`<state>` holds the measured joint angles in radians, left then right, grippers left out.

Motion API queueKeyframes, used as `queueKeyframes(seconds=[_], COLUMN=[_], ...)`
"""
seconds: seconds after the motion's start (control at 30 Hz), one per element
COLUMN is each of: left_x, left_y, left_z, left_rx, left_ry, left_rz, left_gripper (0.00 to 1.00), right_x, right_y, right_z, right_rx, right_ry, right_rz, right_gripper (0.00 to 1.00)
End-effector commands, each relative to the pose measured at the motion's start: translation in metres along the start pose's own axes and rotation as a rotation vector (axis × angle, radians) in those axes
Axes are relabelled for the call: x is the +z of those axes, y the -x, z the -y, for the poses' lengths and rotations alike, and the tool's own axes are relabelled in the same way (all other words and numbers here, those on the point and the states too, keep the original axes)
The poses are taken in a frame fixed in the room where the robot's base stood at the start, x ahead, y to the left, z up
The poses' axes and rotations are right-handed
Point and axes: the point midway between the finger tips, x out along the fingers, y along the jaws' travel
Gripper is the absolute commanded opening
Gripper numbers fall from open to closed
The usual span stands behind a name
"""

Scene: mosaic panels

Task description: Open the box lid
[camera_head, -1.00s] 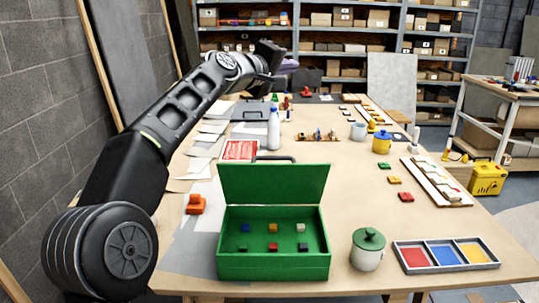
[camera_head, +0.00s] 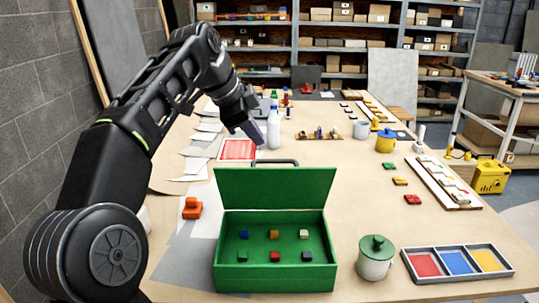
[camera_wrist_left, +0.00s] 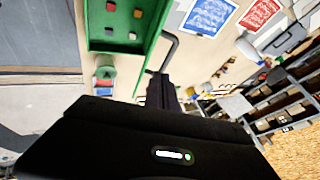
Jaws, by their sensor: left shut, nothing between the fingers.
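The green box (camera_head: 275,275) stands on the table in front of me. Its green lid (camera_head: 275,190) stands upright along the back edge, so the box is open. Several small coloured cubes sit in it. My left gripper (camera_head: 257,134) is shut and empty, pointing down beyond the lid and above the table, apart from the box. In the left wrist view, the gripper (camera_wrist_left: 162,88) shows as a dark shape below the green box (camera_wrist_left: 150,18). A dark handle (camera_wrist_left: 172,48) shows beside the box there. My right gripper is not in view.
A white bottle (camera_head: 273,130) stands close to my left gripper. A lidded jar (camera_head: 376,258) and a colour tray (camera_head: 457,263) are right of the box. An orange block (camera_head: 192,208) is left of it.

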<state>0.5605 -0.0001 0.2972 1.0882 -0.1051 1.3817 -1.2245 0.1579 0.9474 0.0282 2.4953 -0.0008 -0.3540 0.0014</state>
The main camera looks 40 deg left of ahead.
Motion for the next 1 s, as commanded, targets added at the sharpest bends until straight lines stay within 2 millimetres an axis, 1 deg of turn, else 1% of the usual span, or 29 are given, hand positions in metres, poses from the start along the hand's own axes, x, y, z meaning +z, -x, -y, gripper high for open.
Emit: queueKeyframes(seconds=[0.17,0.27,0.5,0.7,0.83,1.0], left_x=[0.000,0.001,0.000,0.000,0.000,0.000], left_y=[-0.010,-0.022,-0.062,-0.090,-0.098,-0.100], left_z=[0.000,-0.001,0.000,0.000,0.000,0.000], left_rx=[0.002,0.003,0.003,0.002,0.000,-0.001], left_ry=[0.002,0.002,0.002,0.002,0.002,0.002], left_rz=[0.001,0.001,0.001,0.000,-0.001,-0.001], left_gripper=[0.00,0.00,0.00,0.00,0.00,0.00], right_x=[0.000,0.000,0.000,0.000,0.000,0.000], right_y=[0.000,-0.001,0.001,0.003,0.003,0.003], right_z=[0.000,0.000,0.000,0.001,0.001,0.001], right_rx=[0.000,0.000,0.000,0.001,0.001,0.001], right_ry=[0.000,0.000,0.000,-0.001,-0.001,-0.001], right_rz=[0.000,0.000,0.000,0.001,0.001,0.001], right_gripper=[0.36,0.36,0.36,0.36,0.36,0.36])
